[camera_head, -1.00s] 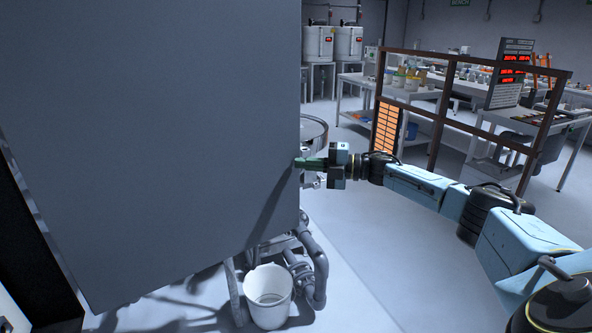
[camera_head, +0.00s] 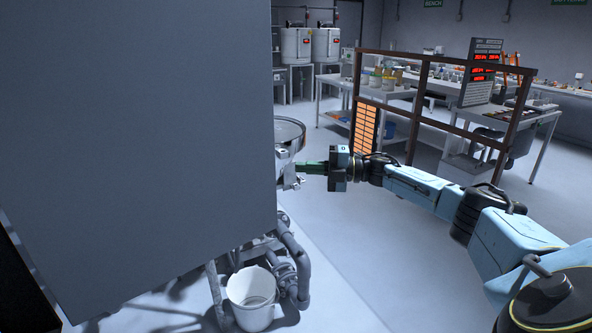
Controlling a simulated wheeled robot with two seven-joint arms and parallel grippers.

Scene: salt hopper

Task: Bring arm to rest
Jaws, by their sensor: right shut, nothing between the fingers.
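My right arm (camera_head: 415,185) comes in from the lower right and reaches across to the left. My left gripper is not in view.
The grey panel fills the left side and hides what is behind it. A white bucket (camera_head: 251,298) stands on the floor below, beside grey pipes (camera_head: 291,262). A brown frame (camera_head: 470,112) and benches stand behind my arm. Open floor (camera_head: 390,270) lies below the arm.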

